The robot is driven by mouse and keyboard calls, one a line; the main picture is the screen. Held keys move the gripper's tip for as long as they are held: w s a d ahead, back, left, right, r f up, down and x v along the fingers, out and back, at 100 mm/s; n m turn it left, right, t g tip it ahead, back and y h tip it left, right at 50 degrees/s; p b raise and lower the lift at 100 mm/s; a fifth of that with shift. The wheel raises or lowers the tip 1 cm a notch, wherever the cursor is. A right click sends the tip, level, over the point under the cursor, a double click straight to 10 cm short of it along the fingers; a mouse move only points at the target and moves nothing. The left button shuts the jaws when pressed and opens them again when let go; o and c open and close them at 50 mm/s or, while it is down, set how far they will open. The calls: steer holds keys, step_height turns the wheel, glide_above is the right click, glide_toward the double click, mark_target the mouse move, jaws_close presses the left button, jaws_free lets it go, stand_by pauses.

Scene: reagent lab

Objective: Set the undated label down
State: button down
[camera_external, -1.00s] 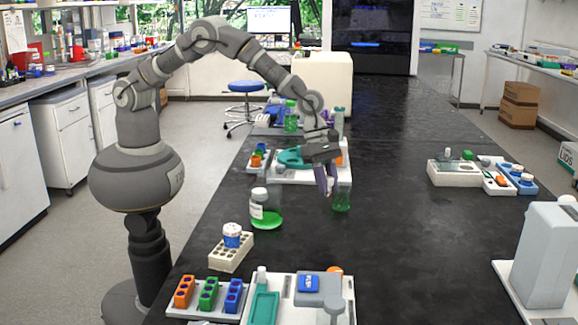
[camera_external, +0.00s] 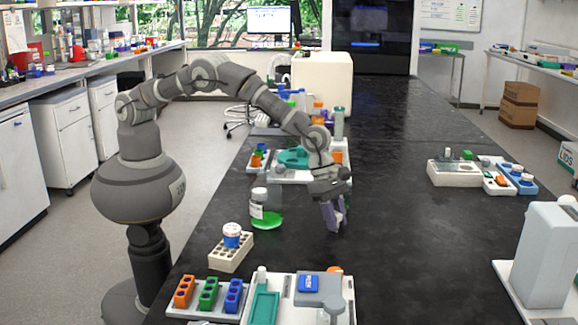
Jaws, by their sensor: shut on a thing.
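My gripper (camera_external: 335,222) points down with its purple fingers low over the black bench, right of a clear jar (camera_external: 258,197) with green contents and a white label. A small pale patch shows between the fingertips. The fingers are shut on this thing and mostly hide it, so its shape and any writing cannot be read. I cannot tell whether it touches the bench. The clear jar stands upright, apart from my gripper.
A beige rack (camera_external: 231,258) with a blue-and-white vial stands at front left. Colored tube blocks (camera_external: 208,294) and a white tray with a teal insert (camera_external: 264,307) are nearer. More trays (camera_external: 455,181) lie at right. The bench (camera_external: 430,250) between is clear.

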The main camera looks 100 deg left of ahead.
steer(key=c, duration=0.9)
jaws_free()
steer(key=shift+r, duration=0.1)
steer(key=s+a+r+m+t+p, duration=0.15)
steer(key=a+r+m, duration=0.4)
steer(key=r, duration=1.05)
steer(key=s+a+r+m+t+p, duration=0.1)
steer(key=s+a+r+m+t, duration=0.2)
steer(key=a+r, duration=0.85)
steer(key=s+a+r+m+t+p, duration=0.15)
steer(key=r+m, duration=0.45)
steer(key=r, duration=1.5)
steer(key=s+a+r+m+t+y, duration=0.1)
steer(key=s+a+r+m+t, duration=0.1)
steer(key=s+r, duration=0.4)
steer(key=s+a+r+m+t+y, duration=0.1)
steer(key=s+a+r+m+t, duration=0.1)
steer(key=s+a+r+m, duration=0.3)
steer(key=s+a+r+m+t+y, duration=0.1)
steer(key=s+a+r+m+t, duration=0.1)
steer(key=s+a+r+m, duration=0.2)
steer(key=s+r+m, duration=0.1)
steer(key=s+r, duration=0.2)
steer(key=r, duration=0.4)
steer(key=shift+r, duration=0.4)
